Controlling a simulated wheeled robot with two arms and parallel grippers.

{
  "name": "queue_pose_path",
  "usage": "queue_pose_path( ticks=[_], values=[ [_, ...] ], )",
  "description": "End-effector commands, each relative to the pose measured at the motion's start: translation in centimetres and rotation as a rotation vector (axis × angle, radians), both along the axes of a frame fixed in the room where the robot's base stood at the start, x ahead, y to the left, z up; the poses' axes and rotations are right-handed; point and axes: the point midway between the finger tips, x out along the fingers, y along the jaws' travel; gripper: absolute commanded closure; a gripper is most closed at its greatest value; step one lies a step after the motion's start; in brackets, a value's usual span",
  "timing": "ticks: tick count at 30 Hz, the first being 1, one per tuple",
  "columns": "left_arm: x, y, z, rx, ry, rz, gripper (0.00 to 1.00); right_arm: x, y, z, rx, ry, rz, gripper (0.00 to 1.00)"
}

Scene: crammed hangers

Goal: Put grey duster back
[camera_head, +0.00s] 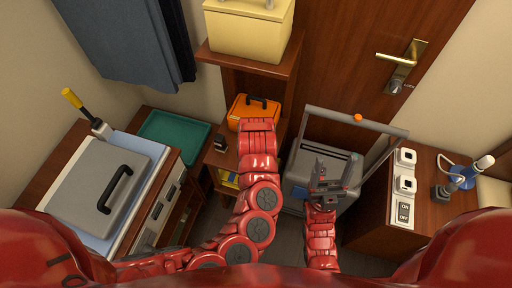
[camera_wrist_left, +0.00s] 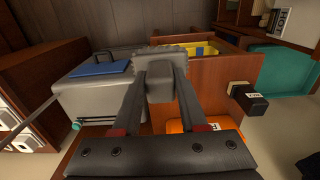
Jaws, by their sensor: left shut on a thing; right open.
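My left gripper (camera_wrist_left: 162,78) is shut on a grey block with a ribbed far edge, which looks like the grey duster (camera_wrist_left: 160,52), in the left wrist view. The block is above the gap between a grey wheeled case (camera_wrist_left: 95,100) and a wooden shelf unit (camera_wrist_left: 222,75). In the head view, my left wrist hides the left fingers and the duster. My right gripper (camera_head: 328,180) is open and empty, in front of the grey case.
An orange toolbox (camera_head: 246,120) and a small black item (camera_head: 220,143) are on the shelf. A yellow item (camera_head: 228,179) sits lower. A teal tray (camera_head: 172,138) is at the left. The case's raised handle (camera_head: 345,120) and a right cabinet with switches (camera_head: 404,185) crowd my right arm.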

Motion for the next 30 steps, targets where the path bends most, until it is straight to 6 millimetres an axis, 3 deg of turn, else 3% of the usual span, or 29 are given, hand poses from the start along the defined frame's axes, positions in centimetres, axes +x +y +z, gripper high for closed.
queue_pose_path(
  ticks=[6,16,30],
  values=[
    [3.3,0.1,-0.2,0.003,-0.002,-0.002,1.00,0.0,0.0,-0.1,0.000,0.000,0.000,0.33],
    [7.1,-0.1,-0.6,0.005,-0.011,-0.009,1.00,0.0,0.0,-0.8,0.000,0.000,0.000,0.33],
    [9.4,0.0,-1.1,0.007,-0.001,-0.009,1.00,0.0,0.0,-1.3,0.000,0.000,0.000,0.33]
  ],
)
